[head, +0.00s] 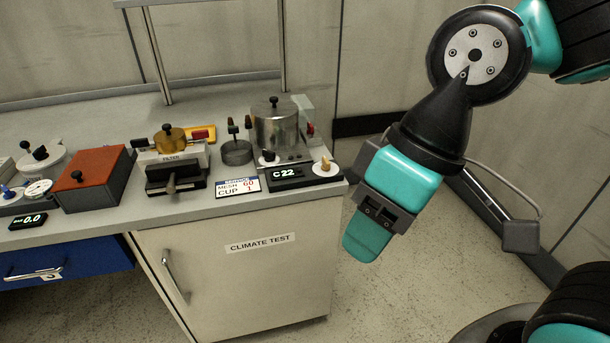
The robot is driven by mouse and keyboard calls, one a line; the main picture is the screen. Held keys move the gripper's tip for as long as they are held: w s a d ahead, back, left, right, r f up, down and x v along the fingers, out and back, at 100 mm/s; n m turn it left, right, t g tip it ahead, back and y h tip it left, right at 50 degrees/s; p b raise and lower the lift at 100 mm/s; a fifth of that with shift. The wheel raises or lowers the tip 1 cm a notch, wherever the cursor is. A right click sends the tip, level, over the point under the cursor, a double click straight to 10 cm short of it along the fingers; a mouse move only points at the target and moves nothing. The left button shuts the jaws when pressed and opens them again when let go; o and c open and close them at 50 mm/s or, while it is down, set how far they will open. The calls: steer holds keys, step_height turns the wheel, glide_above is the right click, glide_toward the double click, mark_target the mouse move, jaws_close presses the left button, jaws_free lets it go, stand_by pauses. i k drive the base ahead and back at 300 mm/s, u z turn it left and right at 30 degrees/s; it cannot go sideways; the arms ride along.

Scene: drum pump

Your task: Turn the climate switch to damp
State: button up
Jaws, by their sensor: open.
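A dark display reading "C 22" (287,173) sits at the right end of the counter. A tan knob on a white round dial (325,167) stands just right of it, and a black knob on a white base (268,158) stands behind its left side. Which of them is the climate switch, and any dial markings, I cannot read. The cabinet below has a "CLIMATE TEST" label (260,243). My gripper (368,236) is open and empty, pointing down, in front of the wall to the right of the counter and apart from both knobs.
A steel lidded pot (278,125) stands behind the display. A sign (238,184), a filter unit (172,160) and a red-brown box (91,178) stand further left. The floor right of the cabinet (375,300) is clear.

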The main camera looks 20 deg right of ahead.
mark_target(325, 166)
steer(key=z, duration=0.05)
steer(key=k, duration=1.1)
steer(key=u, duration=0.75)
steer(key=i, duration=1.65)
steer(key=z, duration=0.85)
